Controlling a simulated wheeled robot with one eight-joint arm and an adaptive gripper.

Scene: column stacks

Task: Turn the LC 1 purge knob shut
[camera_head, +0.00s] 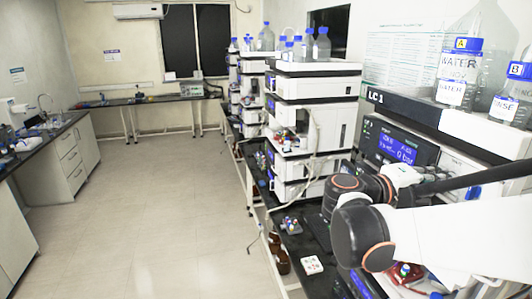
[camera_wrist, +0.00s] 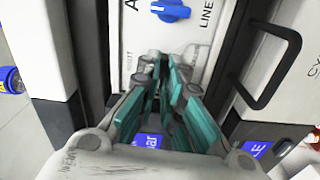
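The LC 1 stack (camera_head: 376,97) stands at the right in the head view, with a lit pump display (camera_head: 400,147) on its front. In the wrist view a blue knob (camera_wrist: 171,11) sits on a white panel at the top edge, with "LINE" lettered to its right. The cut-off view does not show whether this is the purge knob. My gripper (camera_wrist: 163,64) points toward the panel below the knob, apart from it. Its teal-padded fingers have a narrow gap between them and hold nothing that I can see. My arm hides part of the stack's front in the head view.
A black handle (camera_wrist: 270,65) stands out right of the panel in the wrist view. Bottles labelled WATER (camera_head: 457,75) and RINSE (camera_head: 510,95) stand on top of LC 1. Other instrument stacks (camera_head: 312,105) line the bench behind. The floor (camera_head: 175,195) at left is clear.

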